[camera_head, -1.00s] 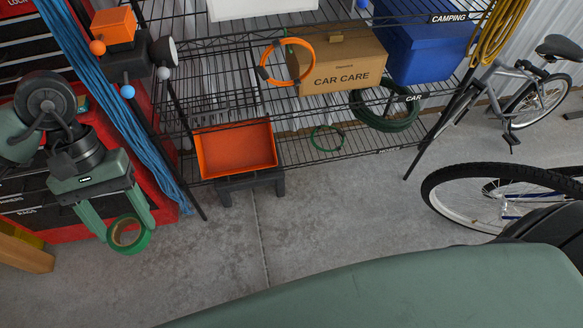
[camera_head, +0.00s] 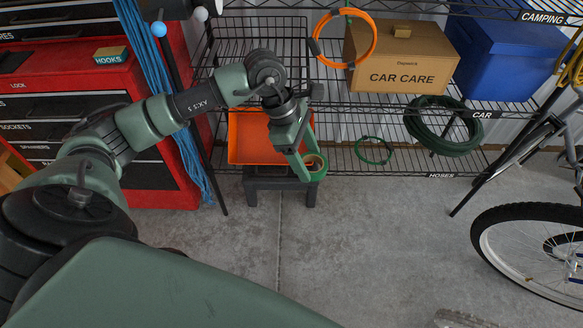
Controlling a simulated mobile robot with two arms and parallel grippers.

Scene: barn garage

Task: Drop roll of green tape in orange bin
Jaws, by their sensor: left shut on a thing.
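The roll of green tape (camera_head: 318,173) is held between the fingers of my left gripper (camera_head: 306,168), which is shut on it. The orange bin (camera_head: 247,140) sits on a small dark stool in front of the wire shelf. It is empty where I can see into it, and my left gripper covers its right part. The tape shows just right of the bin's lower right corner and overlaps the stool in the picture. I cannot tell how far in front of the bin it is. My right gripper is not in view.
The dark stool (camera_head: 282,185) stands on the concrete floor. The wire shelf holds a CAR CARE box (camera_head: 400,80), a blue bin (camera_head: 500,65) and coiled hoses. A red tool chest (camera_head: 150,165) is on the left, a bicycle wheel (camera_head: 530,255) on the right. The middle floor is clear.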

